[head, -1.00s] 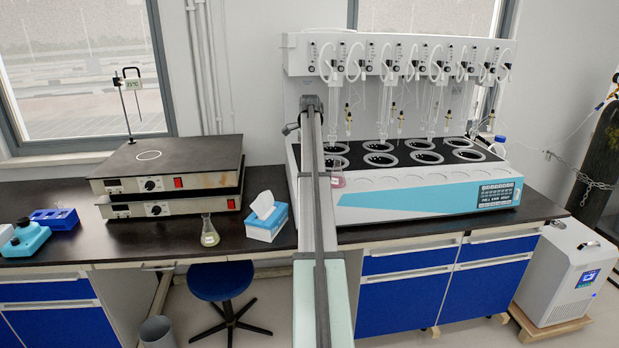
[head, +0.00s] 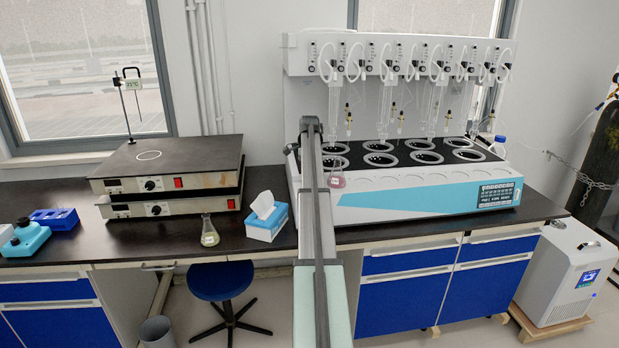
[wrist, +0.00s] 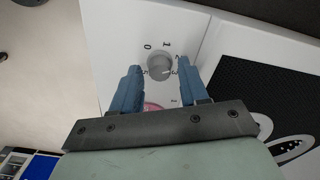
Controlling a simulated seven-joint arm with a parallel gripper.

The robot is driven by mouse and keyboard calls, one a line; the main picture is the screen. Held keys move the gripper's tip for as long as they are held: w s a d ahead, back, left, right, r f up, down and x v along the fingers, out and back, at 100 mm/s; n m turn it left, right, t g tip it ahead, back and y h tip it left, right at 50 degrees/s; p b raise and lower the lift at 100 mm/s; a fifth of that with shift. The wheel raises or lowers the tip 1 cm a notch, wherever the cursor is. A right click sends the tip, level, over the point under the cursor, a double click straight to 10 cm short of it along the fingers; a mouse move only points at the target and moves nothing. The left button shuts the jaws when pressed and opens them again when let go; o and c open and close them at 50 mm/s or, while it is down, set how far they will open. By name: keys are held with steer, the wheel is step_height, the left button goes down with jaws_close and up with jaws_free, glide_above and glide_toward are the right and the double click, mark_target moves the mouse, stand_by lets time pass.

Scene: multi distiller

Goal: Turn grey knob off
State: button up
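In the wrist view, the round grey knob (wrist: 160,62) sits on a white panel with printed numbers around it, 0 at its upper left and 1, 2 and 3 following clockwise. Which number it points at is too small to tell for sure. My gripper (wrist: 160,70) is open, with its blue fingers spread on the left and right of the knob. The knob shows between the fingertips, and I cannot tell whether they touch it. In the head view my arm hides the knob and the gripper.
A white and light-blue distiller (head: 400,198) with several black wells and glass tubes stands right of my arm. A flask with pink liquid (head: 337,181) is close to the arm. Left are stacked hot plates (head: 160,182), a yellowish flask (head: 209,238) and a tissue box (head: 267,222).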

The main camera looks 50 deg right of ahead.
jaws_close()
steer(key=shift+n, duration=0.3)
steer(key=n, duration=0.3)
steer(key=shift+n, duration=0.3)
steer(key=n, duration=1)
steer(key=shift+w+n, duration=0.1)
steer(key=shift+n, duration=0.3)
steer(key=n, duration=0.6)
steer(key=shift+n, duration=0.4)
